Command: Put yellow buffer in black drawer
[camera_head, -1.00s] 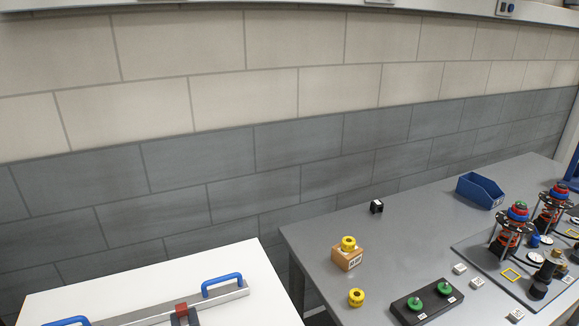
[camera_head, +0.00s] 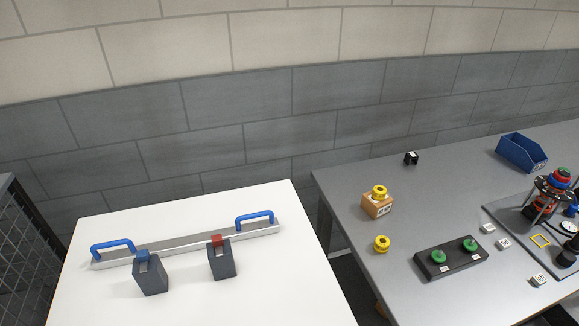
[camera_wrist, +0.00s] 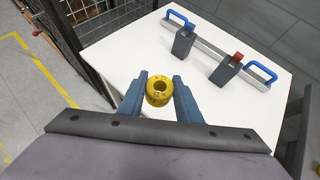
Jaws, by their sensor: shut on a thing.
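In the wrist view, my gripper (camera_wrist: 160,95) is shut on a yellow buffer (camera_wrist: 159,92), a round ring with a dark centre hole. The buffer sits between the blue-grey fingers, above the front part of a white table. In the head view my gripper does not show. Two other yellow buffers show there: one (camera_head: 379,191) on a wooden block and one (camera_head: 381,244) on the grey table. I cannot make out a black drawer in either view.
The white table (camera_head: 205,300) bears a metal bar with blue handles (camera_head: 113,247) and two dark blocks. The grey table (camera_head: 340,185) holds a black base with green knobs (camera_head: 450,258), a blue bin (camera_head: 521,152) and a fixture. A mesh cage (camera_head: 25,260) stands left.

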